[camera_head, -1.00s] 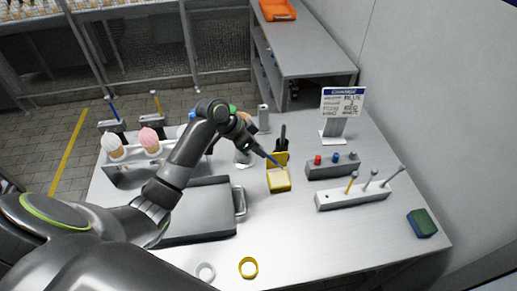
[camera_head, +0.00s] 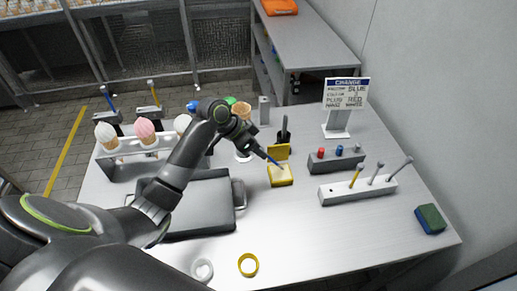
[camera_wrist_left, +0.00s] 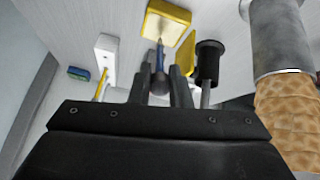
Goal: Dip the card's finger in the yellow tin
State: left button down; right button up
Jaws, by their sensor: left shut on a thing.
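My left gripper (camera_head: 262,152) is shut on a dark blue finger stick (camera_head: 273,161), which slants down to the right. The blue stick also shows between the jaws in the left wrist view (camera_wrist_left: 159,68). Its thin tip is over the open yellow tin (camera_head: 282,184), which has pale contents and a raised lid behind. The tin is at the top of the wrist view (camera_wrist_left: 150,30); I cannot tell if the tip touches the contents. The card (camera_head: 346,93) stands upright at the back right, headed CHANGE, with BLUE, RED and WHITE among its words. My right gripper is out of view.
A white block (camera_head: 345,192) with a yellow stick and grey sticks stands right of the tin. A grey block (camera_head: 328,165) holds red and blue pieces behind it. A dark-handled tool (camera_head: 285,134) stands close behind the tin. The table front right is mostly clear.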

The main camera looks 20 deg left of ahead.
pick_arm(q)
jog(key=shift+f+b, duration=0.3)
jog(key=shift+f, duration=0.25)
dwell(0.6)
jog(key=shift+s+f+p, duration=0.1)
jog(key=shift+f+p, duration=0.05)
jog(key=shift+p, duration=0.15)
dwell(1.4)
notch_tip(320, 180, up, 7)
jog(key=p, duration=0.7)
dwell(0.5)
dwell(0.4)
